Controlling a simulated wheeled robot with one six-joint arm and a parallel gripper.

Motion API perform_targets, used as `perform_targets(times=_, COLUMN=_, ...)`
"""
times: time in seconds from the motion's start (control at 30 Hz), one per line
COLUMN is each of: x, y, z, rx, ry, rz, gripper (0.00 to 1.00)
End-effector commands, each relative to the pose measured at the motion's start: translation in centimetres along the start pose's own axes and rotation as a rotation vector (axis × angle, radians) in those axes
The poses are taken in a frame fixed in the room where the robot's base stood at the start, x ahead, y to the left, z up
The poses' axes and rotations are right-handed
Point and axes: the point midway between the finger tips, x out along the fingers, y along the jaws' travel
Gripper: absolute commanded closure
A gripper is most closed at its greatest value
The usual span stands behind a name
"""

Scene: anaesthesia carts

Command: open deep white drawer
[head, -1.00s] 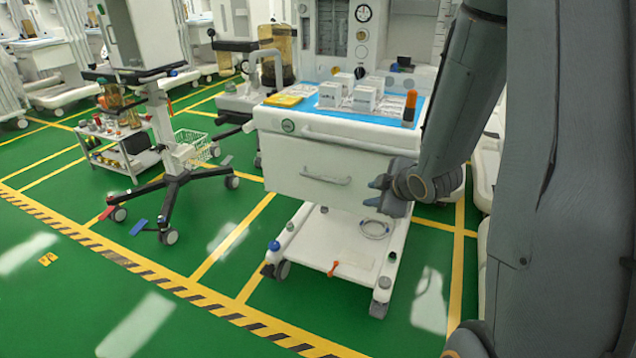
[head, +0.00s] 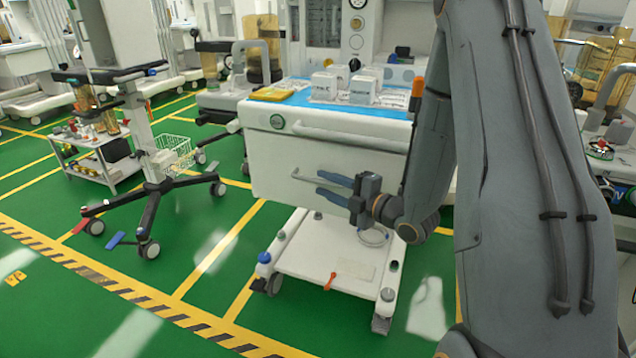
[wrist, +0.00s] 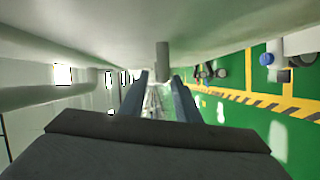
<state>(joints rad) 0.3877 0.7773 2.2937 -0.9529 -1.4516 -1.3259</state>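The deep white drawer (head: 275,165) forms the front of the white cart below its top and looks closed. Its grey bar handle (head: 303,177) runs across the front, with the right part hidden by my gripper. My gripper (head: 318,183) is at the handle, its two blue-grey fingers pointing left, one above the other and apart. In the wrist view the fingers (wrist: 160,76) are open with a gap between them. A grey post, seemingly part of the handle (wrist: 162,60), shows in line with that gap just past the tips. I cannot tell whether they touch.
A white rail (head: 350,136) runs above the drawer. The cart top (head: 300,93) holds white boxes, a yellow pack and an orange-capped item. The lower shelf (head: 335,262) has wheels beneath it. A wheeled stand (head: 150,190) is at left. Green floor in front is clear.

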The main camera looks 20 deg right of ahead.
Motion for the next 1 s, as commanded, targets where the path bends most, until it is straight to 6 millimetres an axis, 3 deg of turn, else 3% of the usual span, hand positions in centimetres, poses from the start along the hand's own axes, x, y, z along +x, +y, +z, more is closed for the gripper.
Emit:
perform_targets(times=0.23, x=2.8, y=-0.1, z=0.1, rx=0.001, ry=0.000, rz=-0.001, gripper=0.71)
perform_targets(times=0.57, x=3.3, y=0.0, z=0.1, rx=0.002, ry=-0.003, rz=-0.001, gripper=0.71)
perform_targets(times=0.6, x=3.3, y=0.0, z=0.1, rx=0.002, ry=-0.003, rz=-0.001, gripper=0.72)
perform_targets(times=0.77, x=3.3, y=0.0, z=0.1, rx=0.002, ry=-0.003, rz=-0.001, gripper=0.99)
perform_targets(times=1.0, x=3.3, y=0.0, z=0.1, rx=0.002, ry=-0.003, rz=-0.001, gripper=1.00)
